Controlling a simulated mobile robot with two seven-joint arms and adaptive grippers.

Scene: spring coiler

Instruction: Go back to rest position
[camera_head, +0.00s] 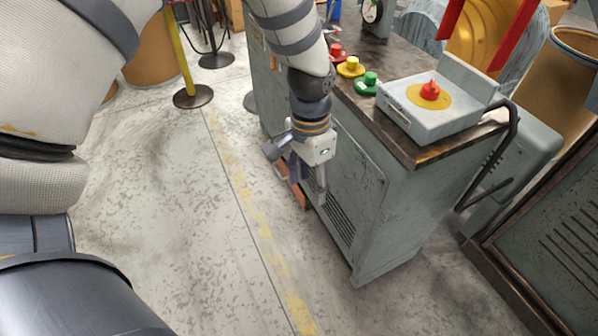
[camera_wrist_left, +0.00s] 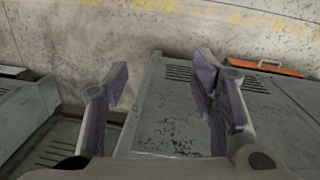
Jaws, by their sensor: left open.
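My left gripper (camera_head: 302,180) hangs beside the left side of the grey control cabinet (camera_head: 385,215), below its worktop. In the left wrist view my left gripper (camera_wrist_left: 165,85) has its purple-padded fingers well apart, with nothing between them. The cabinet's grey panel (camera_wrist_left: 175,120) lies beyond the fingers. My right gripper is in neither view.
The dark worktop (camera_head: 405,148) carries red (camera_head: 337,51), yellow (camera_head: 351,66) and green (camera_head: 369,82) buttons and a box with a red knob (camera_head: 430,91). An orange object (camera_wrist_left: 264,67) is near the cabinet. Open floor (camera_head: 170,220) lies left; a yellow post (camera_head: 182,55) stands behind.

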